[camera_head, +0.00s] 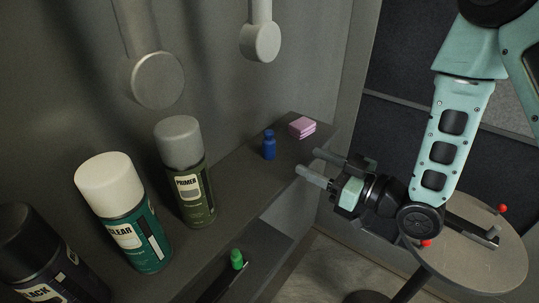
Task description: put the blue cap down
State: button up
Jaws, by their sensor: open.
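The small blue cap (269,145), shaped like a little bottle with a narrower top, stands upright on the grey shelf (233,166), near its right part. My gripper (311,164) is open and empty. It is to the right of the blue cap in the picture, by the shelf's front edge, with its two fingers pointing left towards the shelf. There is a visible gap between the fingers and the cap.
A pink block (302,127) lies right of the cap. A primer can (186,172), a clear-coat can (124,212) and a black can (46,258) stand left. A green item (237,259) is on a lower shelf. A round table (477,262) is at right.

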aim_at(271, 141)
jog(key=b+x, duration=0.1)
jog(key=x, duration=0.2)
jog(key=b+x, duration=0.1)
jog(key=x, duration=0.2)
jog(key=shift+w+a+r, duration=0.15)
jog(key=shift+a+r, duration=0.05)
jog(key=shift+a, duration=0.1)
jog(key=shift+w+d+f+p+x, duration=0.1)
jog(key=shift+p+x, duration=0.4)
jog(key=shift+x, duration=0.6)
jog(key=shift+w+d+f+p+x, duration=0.15)
jog(key=shift+p+x, duration=0.35)
jog(key=shift+x, duration=0.6)
jog(key=shift+w+p+x, duration=0.1)
jog(key=shift+p+x, duration=0.4)
jog(key=shift+x, duration=0.6)
jog(key=c, duration=1.1)
jog(key=shift+r, duration=0.1)
